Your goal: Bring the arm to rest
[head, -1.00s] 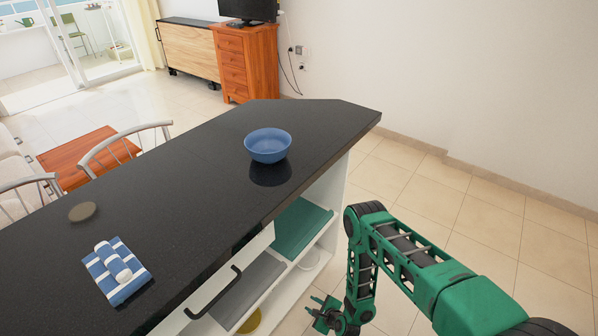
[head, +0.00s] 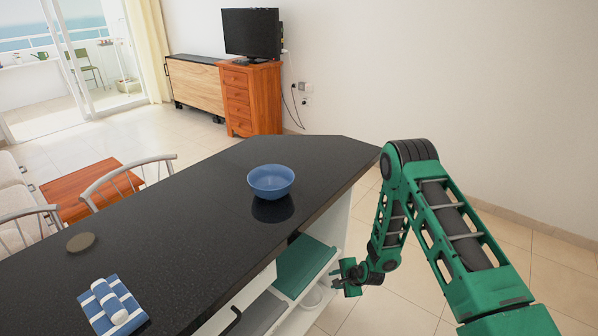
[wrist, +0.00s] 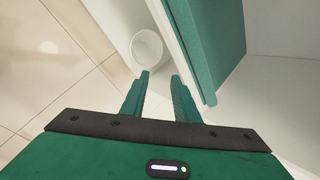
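My green arm is folded at the right in the head view, its elbow up beside the counter's right end. My gripper (head: 345,277) hangs low beside the counter's open shelves, below the top. In the wrist view my gripper (wrist: 160,88) points down with its two green fingers apart and nothing between them. A white round vessel (wrist: 146,48) lies beyond the fingertips, and a teal board or box (wrist: 214,45) is just right of them.
A teal item (head: 305,262) is on the shelf. Tiled floor (head: 510,240) at right is clear. A TV (head: 250,32) stands on a wooden cabinet (head: 252,98).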

